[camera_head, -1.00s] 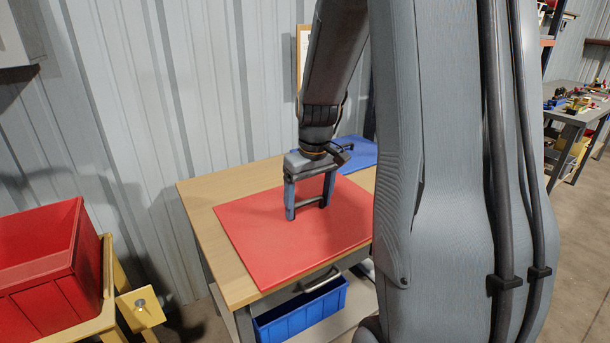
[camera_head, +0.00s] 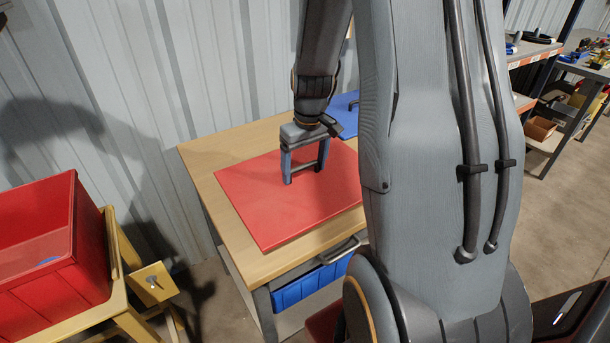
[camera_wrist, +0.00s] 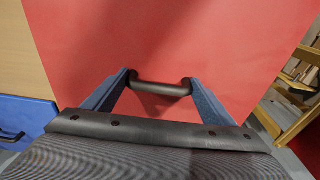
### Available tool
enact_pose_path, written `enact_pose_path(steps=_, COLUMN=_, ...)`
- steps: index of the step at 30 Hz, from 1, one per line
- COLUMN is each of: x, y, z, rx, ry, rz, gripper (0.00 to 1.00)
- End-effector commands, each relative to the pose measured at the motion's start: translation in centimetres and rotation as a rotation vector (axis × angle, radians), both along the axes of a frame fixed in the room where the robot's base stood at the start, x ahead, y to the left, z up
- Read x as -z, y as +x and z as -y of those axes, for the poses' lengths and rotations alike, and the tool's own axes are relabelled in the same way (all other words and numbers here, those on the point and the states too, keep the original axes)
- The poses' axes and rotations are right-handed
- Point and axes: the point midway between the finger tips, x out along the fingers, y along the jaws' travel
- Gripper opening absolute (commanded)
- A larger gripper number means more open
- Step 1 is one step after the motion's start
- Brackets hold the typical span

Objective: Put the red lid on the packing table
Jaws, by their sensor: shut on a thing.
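The red lid (camera_head: 270,205) is a flat, square-cornered panel with a dark bar handle (camera_wrist: 160,88). It lies flat over the wooden top of the packing table (camera_head: 207,162); I cannot tell whether it touches the top or is slightly above it. My gripper (camera_head: 304,176) points down at the lid, with its two blue-grey fingers shut on the ends of the handle. In the wrist view my gripper (camera_wrist: 160,85) has the handle between its fingertips, and the red lid (camera_wrist: 170,40) fills most of the picture.
A blue panel (camera_head: 345,118) lies at the table's back right. A blue bin (camera_head: 312,284) sits under the tabletop. A red crate (camera_head: 90,245) rests on a yellow wooden stand (camera_head: 113,243) at the left. Bare tabletop shows along the left and front edges. Shelving stands far right.

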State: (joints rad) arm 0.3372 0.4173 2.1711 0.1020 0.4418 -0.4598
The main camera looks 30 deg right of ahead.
Motion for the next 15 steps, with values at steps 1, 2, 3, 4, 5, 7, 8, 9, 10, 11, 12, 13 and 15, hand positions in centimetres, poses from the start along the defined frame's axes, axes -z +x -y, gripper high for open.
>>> enact_pose_path(steps=1, x=0.7, y=-0.1, z=0.0, rx=0.001, ry=0.001, rz=-0.002, gripper=0.42)
enact_pose_path(steps=2, x=1.1, y=-0.1, z=0.0, rx=0.001, ry=0.001, rz=-0.004, gripper=0.42)
enact_pose_path(steps=3, x=1.7, y=-0.1, z=0.0, rx=0.001, ry=0.001, rz=-0.003, gripper=0.42)
enact_pose_path(steps=4, x=2.1, y=-0.1, z=0.0, rx=0.001, ry=0.001, rz=-0.003, gripper=0.42)
enact_pose_path(steps=5, x=2.5, y=-0.1, z=0.0, rx=0.000, ry=0.002, rz=-0.004, gripper=0.42)
enact_pose_path(steps=7, x=3.1, y=-0.1, z=0.0, rx=-0.001, ry=0.000, rz=-0.001, gripper=0.42)
enact_pose_path(steps=8, x=3.4, y=-0.1, z=0.0, rx=-0.001, ry=0.000, rz=-0.002, gripper=0.42)
enact_pose_path(steps=9, x=3.5, y=-0.1, z=0.0, rx=-0.001, ry=0.000, rz=-0.001, gripper=0.42)
enact_pose_path(steps=10, x=3.6, y=0.0, z=0.0, rx=-0.001, ry=0.000, rz=-0.001, gripper=0.42)
enact_pose_path(steps=11, x=3.6, y=0.0, z=0.0, rx=-0.001, ry=0.000, rz=0.000, gripper=0.42)
enact_pose_path(steps=12, x=3.6, y=0.0, z=0.0, rx=-0.001, ry=0.000, rz=0.000, gripper=0.42)
enact_pose_path(steps=13, x=3.6, y=0.0, z=0.0, rx=-0.001, ry=0.000, rz=0.001, gripper=0.42)
enact_pose_path(steps=15, x=3.6, y=0.0, z=0.0, rx=-0.001, ry=0.000, rz=0.000, gripper=0.42)
